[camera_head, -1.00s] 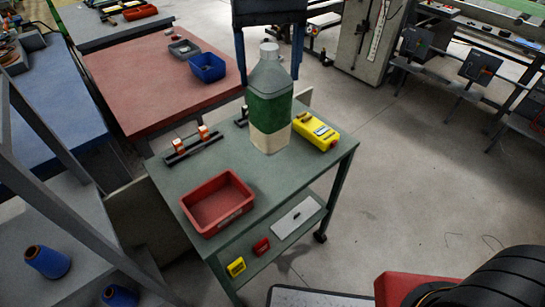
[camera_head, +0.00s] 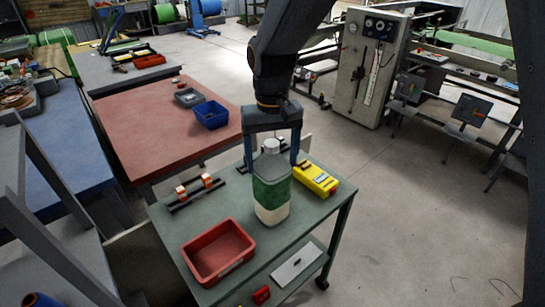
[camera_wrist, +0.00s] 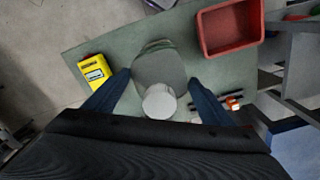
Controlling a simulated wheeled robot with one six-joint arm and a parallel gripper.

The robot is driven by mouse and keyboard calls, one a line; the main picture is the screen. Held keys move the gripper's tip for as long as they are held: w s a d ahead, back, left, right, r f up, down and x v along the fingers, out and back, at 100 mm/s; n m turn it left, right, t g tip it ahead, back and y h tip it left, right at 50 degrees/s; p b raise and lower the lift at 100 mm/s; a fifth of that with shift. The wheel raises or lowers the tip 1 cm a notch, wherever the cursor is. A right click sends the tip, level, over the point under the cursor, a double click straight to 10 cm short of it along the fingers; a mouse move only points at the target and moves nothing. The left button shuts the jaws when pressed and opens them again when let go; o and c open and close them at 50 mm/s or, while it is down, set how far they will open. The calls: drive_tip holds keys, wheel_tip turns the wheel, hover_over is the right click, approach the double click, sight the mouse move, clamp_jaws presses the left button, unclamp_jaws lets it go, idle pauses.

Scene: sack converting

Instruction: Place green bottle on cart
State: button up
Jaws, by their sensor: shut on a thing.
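The green bottle (camera_head: 272,192) has a grey cap and shoulder, a green band and a pale lower part. It is upright over the middle of the green cart top (camera_head: 228,200). My gripper (camera_head: 271,165) comes down from above, with one blue finger on each side of the bottle, and is shut on it. The bottle's base is at or just above the cart top; I cannot tell whether it touches. In the wrist view the bottle (camera_wrist: 157,66) is seen from above between the fingers, with its round cap (camera_wrist: 159,101) nearest.
On the cart, a red bin (camera_head: 218,251) stands in front left, a yellow device (camera_head: 316,179) close at the right, and a dark rail with orange blocks (camera_head: 195,190) at the left. A red-topped table (camera_head: 150,125) with a blue bin (camera_head: 210,115) lies behind.

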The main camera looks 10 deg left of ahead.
drive_tip(key=shift+f, duration=0.1)
drive_tip(key=o, duration=2.1)
wheel_tip(320, 180, up, 12)
drive_tip(key=b, duration=0.3)
